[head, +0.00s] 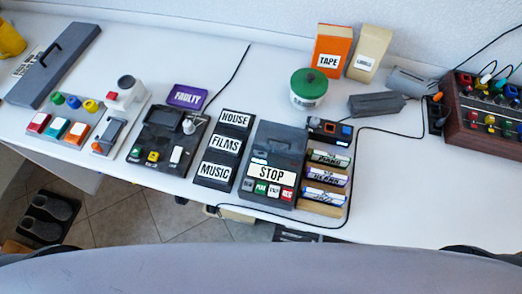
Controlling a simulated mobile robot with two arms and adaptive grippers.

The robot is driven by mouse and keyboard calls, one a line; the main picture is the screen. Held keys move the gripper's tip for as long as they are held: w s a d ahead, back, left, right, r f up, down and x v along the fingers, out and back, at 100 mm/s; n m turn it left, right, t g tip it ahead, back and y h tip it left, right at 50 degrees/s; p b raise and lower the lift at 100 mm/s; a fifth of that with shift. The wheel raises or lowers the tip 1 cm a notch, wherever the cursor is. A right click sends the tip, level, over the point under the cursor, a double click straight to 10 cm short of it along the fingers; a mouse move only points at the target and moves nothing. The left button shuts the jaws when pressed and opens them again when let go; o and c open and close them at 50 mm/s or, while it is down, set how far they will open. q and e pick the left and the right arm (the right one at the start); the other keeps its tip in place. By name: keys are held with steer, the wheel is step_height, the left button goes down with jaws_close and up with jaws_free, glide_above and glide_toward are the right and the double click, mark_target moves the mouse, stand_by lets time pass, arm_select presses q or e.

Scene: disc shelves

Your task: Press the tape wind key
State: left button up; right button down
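A dark grey tape machine (281,140) lies on the white desk right of centre. A white label reading STOP (271,172) is on its front part. Below it is a row of small keys: a dark one, a green one (261,188), a white one (274,191) and a red one (287,194). The key lettering is too small to read surely, so I cannot tell which is the wind key. Neither of my grippers is in view.
A black cable runs along the desk's front edge. A green-lidded tub (308,90) stands behind. Clear desk lies at right (400,185).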

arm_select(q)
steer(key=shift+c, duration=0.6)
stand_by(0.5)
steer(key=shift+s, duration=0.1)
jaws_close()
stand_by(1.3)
